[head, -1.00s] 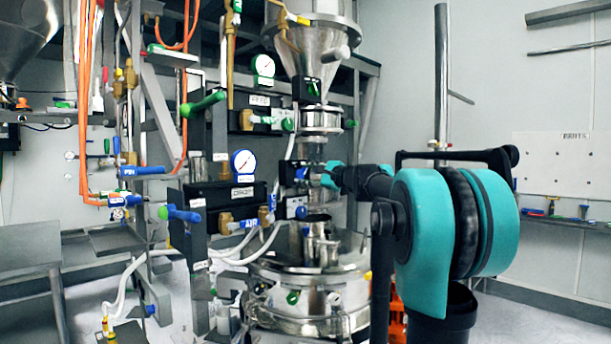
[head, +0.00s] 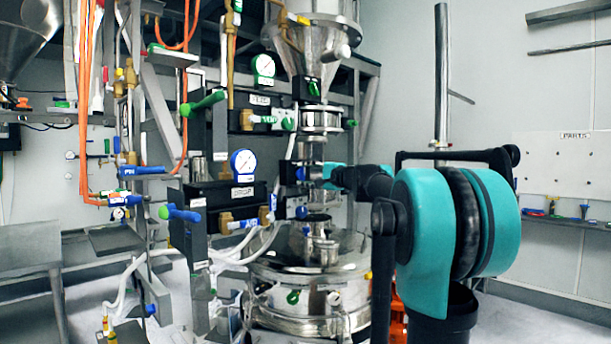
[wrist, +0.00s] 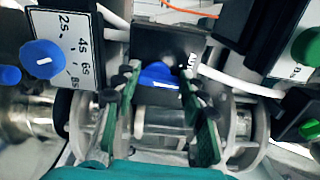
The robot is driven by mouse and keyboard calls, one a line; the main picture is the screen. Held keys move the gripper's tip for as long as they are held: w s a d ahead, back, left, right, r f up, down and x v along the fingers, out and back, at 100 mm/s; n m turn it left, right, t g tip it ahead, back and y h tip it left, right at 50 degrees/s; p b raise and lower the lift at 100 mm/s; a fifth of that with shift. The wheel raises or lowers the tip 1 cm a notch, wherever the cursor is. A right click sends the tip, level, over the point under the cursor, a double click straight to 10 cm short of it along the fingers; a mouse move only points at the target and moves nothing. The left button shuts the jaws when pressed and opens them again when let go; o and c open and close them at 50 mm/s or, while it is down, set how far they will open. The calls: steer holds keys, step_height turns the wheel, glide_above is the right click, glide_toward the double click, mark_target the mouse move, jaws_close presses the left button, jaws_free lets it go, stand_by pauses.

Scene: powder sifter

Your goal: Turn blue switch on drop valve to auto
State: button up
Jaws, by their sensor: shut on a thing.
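The blue switch (wrist: 158,76) sits on a dark box (wrist: 165,45) between the two green-padded fingers of my gripper (wrist: 160,90) in the wrist view. My gripper is shut on this switch, with one finger at each side. Part of a white label shows beside the switch, but most of its text is hidden. In the head view my gripper (head: 325,176) reaches left to the blue switch (head: 301,173) on the central column, below the steel hopper. The switch's exact setting is hard to read.
In the wrist view, another blue knob (wrist: 43,60) with second markings is at left and a green knob (wrist: 308,46) at right. In the head view, a blue knob (head: 301,212) is just below my gripper. The steel sifter (head: 300,275) stands beneath.

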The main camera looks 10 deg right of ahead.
steer(key=n, duration=0.6)
steer(key=shift+f+n, duration=0.2)
steer(key=shift+n, duration=0.1)
stand_by(0.5)
steer(key=o, duration=1.2)
steer(key=shift+c, duration=0.2)
steer(key=shift+s, duration=0.1)
steer(key=v, duration=1.2)
steer(key=shift+a, duration=0.1)
